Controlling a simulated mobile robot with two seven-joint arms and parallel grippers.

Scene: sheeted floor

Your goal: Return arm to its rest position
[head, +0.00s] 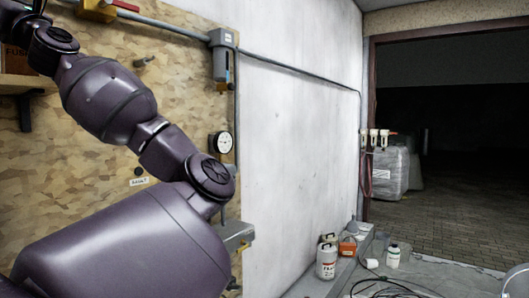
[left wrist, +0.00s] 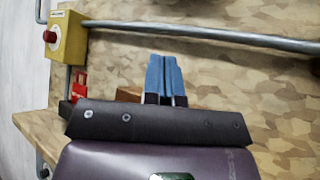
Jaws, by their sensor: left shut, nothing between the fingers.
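My left arm rises from the bottom left of the head view and bends up to the top left corner, in front of a patterned wood board (head: 185,75). The end of this arm is cut off by the frame edge there. In the left wrist view my left gripper (left wrist: 164,62) has its two blue fingers together, with nothing between them. It points at the board (left wrist: 240,85), below a grey pipe (left wrist: 200,32). I cannot tell the distance to the board. My right gripper is not in view.
A yellow box with a red button (left wrist: 66,38) is left of the gripper. A wooden shelf (left wrist: 42,135) is at lower left. A gauge (head: 221,142) and a grey filter unit (head: 221,62) are on the board.

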